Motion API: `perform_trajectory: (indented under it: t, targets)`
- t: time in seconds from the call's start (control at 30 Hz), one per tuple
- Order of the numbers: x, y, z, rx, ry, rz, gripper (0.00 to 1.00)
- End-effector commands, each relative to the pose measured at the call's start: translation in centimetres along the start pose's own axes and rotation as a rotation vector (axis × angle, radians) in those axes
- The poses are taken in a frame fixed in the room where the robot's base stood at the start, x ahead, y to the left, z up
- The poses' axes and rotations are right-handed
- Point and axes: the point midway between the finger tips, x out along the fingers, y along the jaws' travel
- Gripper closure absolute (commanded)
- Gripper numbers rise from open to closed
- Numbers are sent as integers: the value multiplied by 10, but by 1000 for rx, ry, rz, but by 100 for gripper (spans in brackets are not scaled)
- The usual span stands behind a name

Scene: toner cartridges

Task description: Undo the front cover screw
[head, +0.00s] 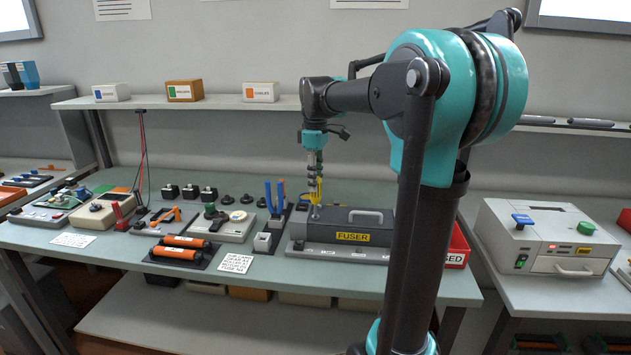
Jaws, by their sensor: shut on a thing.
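My gripper (315,188) is above the left end of the fuser unit (343,237), pointing down. Its fingers are shut on a thin yellow-handled tool (320,192), seen only in part behind them. The tool's tip is too small to make out, so I cannot tell whether it touches anything. The fuser unit is a dark grey block with a yellow "FUSER" label. A pale machine (545,240) with a front cover, a blue knob (522,220) and a green knob (586,228) stands on the right bench. I cannot make out the front cover screw with certainty.
Blue-handled pliers (275,197) stand in a holder left of the fuser unit. Orange rollers (180,247) lie at the bench's front edge. A red bin (457,248) stands at its right end, partly behind my arm. Small boxes (185,91) sit on the shelf above.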

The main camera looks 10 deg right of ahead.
Motion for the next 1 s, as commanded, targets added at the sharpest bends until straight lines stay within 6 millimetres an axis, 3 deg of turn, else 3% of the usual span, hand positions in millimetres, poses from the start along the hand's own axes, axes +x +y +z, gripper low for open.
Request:
perform_trajectory:
  t: [0.47,1.0]
  targets:
    - [-5,0,0,34,0,0,100]
    - [-5,0,0,651,0,0,100]
